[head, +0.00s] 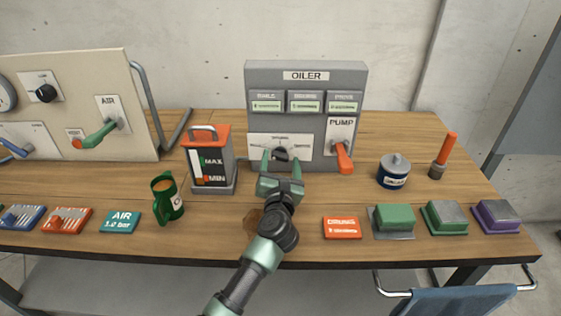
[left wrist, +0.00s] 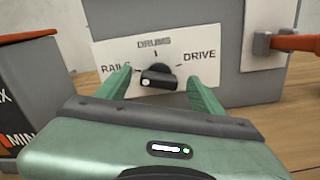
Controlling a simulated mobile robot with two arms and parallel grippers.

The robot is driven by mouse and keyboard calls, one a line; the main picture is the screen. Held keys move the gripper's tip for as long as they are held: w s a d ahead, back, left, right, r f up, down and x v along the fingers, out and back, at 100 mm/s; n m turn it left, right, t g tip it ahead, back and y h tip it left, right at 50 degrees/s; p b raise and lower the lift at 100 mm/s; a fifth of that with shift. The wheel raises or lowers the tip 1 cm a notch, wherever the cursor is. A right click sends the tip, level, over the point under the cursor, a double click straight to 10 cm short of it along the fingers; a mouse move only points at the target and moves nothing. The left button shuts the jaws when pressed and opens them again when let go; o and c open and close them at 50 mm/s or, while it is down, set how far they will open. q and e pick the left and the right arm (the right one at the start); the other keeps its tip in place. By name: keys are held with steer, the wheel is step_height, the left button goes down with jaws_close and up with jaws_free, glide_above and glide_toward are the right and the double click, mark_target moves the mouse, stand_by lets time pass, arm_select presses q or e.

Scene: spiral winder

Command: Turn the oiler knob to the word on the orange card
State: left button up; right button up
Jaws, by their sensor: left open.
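The grey oiler box (head: 256,85) stands at the back of the table. Its black knob (head: 281,154) sits on a white plate low on the front. The left wrist view shows the knob (left wrist: 158,77) with RAILS at left, DRUMS on top and DRIVE at right. A white mark shows at the knob's left end, on the RAILS side. The orange card (head: 342,228) reads DRUMS. My left gripper (head: 283,160) is open in front of the knob; its green fingers (left wrist: 160,85) stand left and right of it, apart from it. My right gripper is not in view.
An orange-handled pump lever (head: 343,157) is right of the knob. A MAX/MIN oil can (head: 212,165) and green mug (head: 168,199) stand left. A blue tin (head: 394,172) and several coloured blocks stand right. A panel with an AIR lever (head: 100,133) is far left.

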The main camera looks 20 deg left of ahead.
arm_select(q)
steer(key=c, duration=1.4)
steer(key=shift+o, duration=0.2)
steer(key=shift+r+m+p, duration=0.15)
steer(key=shift+m+p, duration=0.65)
steer(key=shift+p, duration=0.3)
steer(key=m+p, duration=0.4)
steer(key=shift+d, duration=0.15)
steer(key=m+p, duration=0.1)
steer(key=m, duration=0.1)
steer(key=m+p, duration=0.2)
steer(key=shift+f+m, duration=0.2)
steer(key=shift+m, duration=0.2)
steer(key=shift+d+f+m+p, duration=0.15)
steer(key=shift+m+p, duration=0.4)
steer(key=shift+m, duration=0.4)
steer(key=shift+a+f+m+p, duration=0.1)
steer(key=shift+m+p, duration=0.45)
steer(key=shift+m, duration=0.4)
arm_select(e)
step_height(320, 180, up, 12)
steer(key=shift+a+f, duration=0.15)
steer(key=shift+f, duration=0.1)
